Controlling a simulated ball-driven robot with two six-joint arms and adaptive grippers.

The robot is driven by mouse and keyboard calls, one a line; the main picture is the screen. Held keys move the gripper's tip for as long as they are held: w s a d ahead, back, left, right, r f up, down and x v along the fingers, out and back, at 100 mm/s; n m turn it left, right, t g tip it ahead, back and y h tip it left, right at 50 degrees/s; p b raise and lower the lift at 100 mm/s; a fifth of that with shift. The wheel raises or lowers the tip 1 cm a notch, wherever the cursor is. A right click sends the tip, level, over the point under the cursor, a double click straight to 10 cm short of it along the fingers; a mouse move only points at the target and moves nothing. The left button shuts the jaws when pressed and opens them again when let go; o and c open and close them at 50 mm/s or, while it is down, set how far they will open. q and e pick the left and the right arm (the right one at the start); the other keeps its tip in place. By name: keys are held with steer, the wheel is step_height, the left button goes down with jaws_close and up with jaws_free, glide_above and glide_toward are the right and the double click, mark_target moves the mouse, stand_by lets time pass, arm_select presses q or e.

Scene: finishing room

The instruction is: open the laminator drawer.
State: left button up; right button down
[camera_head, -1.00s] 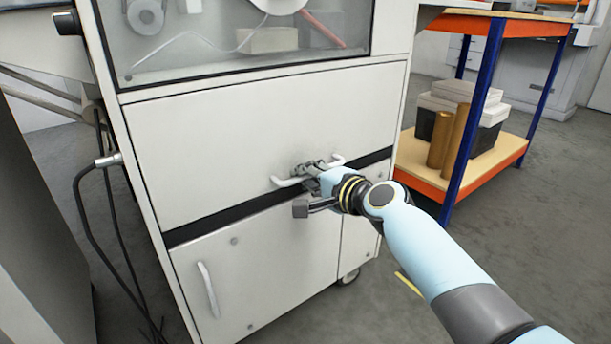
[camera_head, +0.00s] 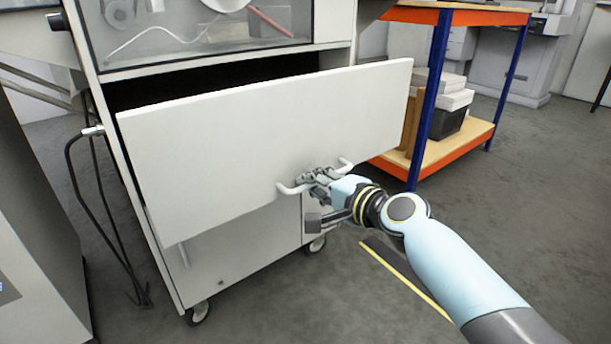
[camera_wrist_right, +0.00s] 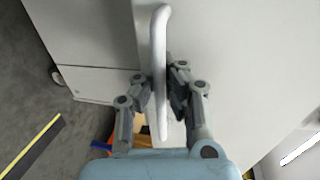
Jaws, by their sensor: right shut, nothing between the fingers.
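The laminator drawer (camera_head: 270,135) has a wide white front that stands well out from the cabinet (camera_head: 245,250), with a dark gap behind its top edge. Its white bar handle (camera_head: 290,189) is low on the front, and it also shows in the right wrist view (camera_wrist_right: 158,45). My right gripper (camera_head: 319,176) is at the middle of the handle. In the wrist view its fingers (camera_wrist_right: 163,88) lie on either side of the bar; the gripper is shut with nothing held between the fingers. The drawer's inside is mostly hidden by its front. My left gripper is out of view.
An orange and blue shelf unit (camera_head: 430,110) with boxes stands to the right of the cabinet. A black cable (camera_head: 85,190) hangs at the cabinet's left side. The grey floor at the front right is clear, with a yellow line (camera_head: 405,280).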

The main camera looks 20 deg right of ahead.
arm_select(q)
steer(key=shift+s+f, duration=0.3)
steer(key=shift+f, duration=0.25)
arm_select(e)
steer(key=f+v, duration=0.1)
steer(key=v, duration=0.6)
steer(key=shift+s+f, duration=0.3)
steer(key=c, duration=1.4)
jaws_free()
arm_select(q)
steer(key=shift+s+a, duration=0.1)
arm_select(e)
steer(key=shift+d, duration=0.1)
steer(key=v, duration=1.2)
steer(key=shift+f, duration=0.1)
